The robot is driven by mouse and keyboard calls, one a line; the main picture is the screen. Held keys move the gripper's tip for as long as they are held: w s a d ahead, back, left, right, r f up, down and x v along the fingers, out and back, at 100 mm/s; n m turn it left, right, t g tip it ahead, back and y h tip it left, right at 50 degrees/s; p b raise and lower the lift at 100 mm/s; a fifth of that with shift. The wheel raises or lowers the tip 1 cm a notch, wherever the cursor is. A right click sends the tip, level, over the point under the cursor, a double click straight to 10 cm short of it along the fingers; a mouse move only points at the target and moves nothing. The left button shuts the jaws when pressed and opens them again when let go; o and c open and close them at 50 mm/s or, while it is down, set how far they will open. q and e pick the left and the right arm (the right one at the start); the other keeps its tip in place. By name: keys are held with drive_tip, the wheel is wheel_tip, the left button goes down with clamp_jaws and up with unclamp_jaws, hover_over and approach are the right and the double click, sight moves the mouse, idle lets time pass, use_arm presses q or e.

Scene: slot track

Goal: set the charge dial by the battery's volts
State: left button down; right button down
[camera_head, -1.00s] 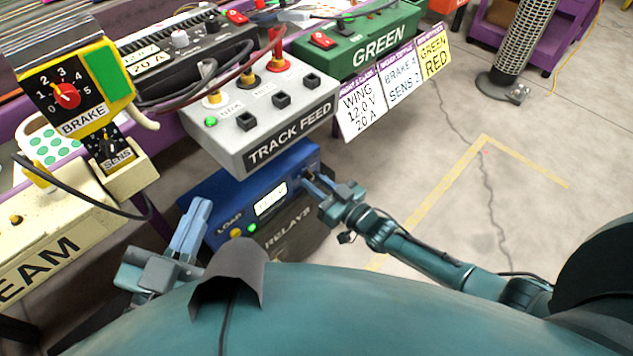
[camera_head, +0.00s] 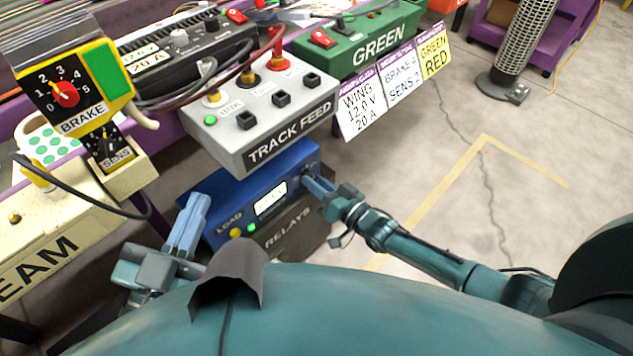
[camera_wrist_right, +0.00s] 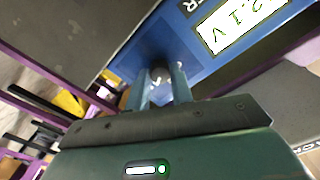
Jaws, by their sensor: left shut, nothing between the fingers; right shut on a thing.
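A blue box (camera_head: 228,200) marked LOAD sits below the TRACK FEED box. Its lit display (camera_head: 270,201) ends in "2.1 V" in the right wrist view (camera_wrist_right: 240,20); the left end of the reading is cut off. A small dark dial knob (camera_wrist_right: 160,72) is on the box's face, between my right fingers. My right gripper (camera_head: 308,182) is shut on this knob; the fingers largely hide it in the head view. My left gripper (camera_head: 198,202) is shut and empty, in front of the blue box's left end. I cannot see a battery for certain.
The grey TRACK FEED box (camera_head: 270,120) overhangs the blue box. A dark RELAYS box (camera_head: 300,232) is just below it. The BRAKE dial (camera_head: 66,93) is at the upper left. A card (camera_head: 362,108) reads WING 12.0 V 20 A.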

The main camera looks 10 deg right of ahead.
use_arm(q)
drive_tip(key=shift+f, duration=0.15)
use_arm(e)
drive_tip(key=shift+f, duration=0.1)
use_arm(q)
drive_tip(key=shift+s+f, duration=0.1)
drive_tip(key=shift+f, duration=0.05)
use_arm(e)
drive_tip(key=c, duration=1.2)
unclamp_jaws()
drive_tip(key=shift+c, duration=0.2)
use_arm(q)
drive_tip(key=y+p, duration=0.1)
drive_tip(key=p, duration=0.2)
drive_tip(key=shift+s+a+m+p, duration=0.1)
drive_tip(key=shift+a+m+p, duration=0.2)
drive_tip(key=shift+m+p, duration=0.1)
use_arm(e)
drive_tip(key=v, duration=1.3)
use_arm(q)
drive_tip(key=shift+r, duration=0.2)
use_arm(e)
drive_tip(key=shift+s, duration=0.1)
